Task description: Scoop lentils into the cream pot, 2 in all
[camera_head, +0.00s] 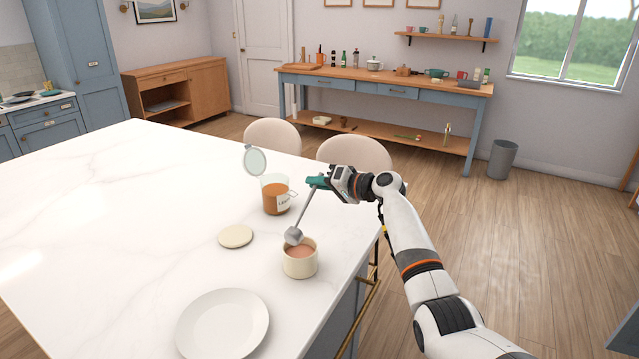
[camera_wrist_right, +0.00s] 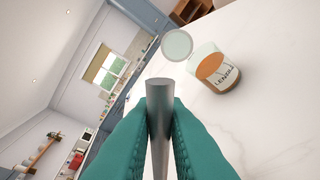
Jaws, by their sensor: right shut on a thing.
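My right gripper (camera_head: 318,183) is shut on the handle of a grey metal scoop (camera_head: 293,236). Its teal fingers (camera_wrist_right: 158,115) also grip the handle in the right wrist view. The pot is open and shows reddish-brown contents. A clear jar (camera_head: 275,195) labelled as lentils, with orange-brown contents and its lid raised, stands behind the pot; it also shows in the right wrist view (camera_wrist_right: 217,72). My left gripper is out of view.
A round cream lid (camera_head: 235,237) lies left of the pot, and a white plate (camera_head: 223,324) lies nearer. Two chairs (camera_head: 272,136) stand behind the white marble table (camera_head: 110,210). The table's left side is clear.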

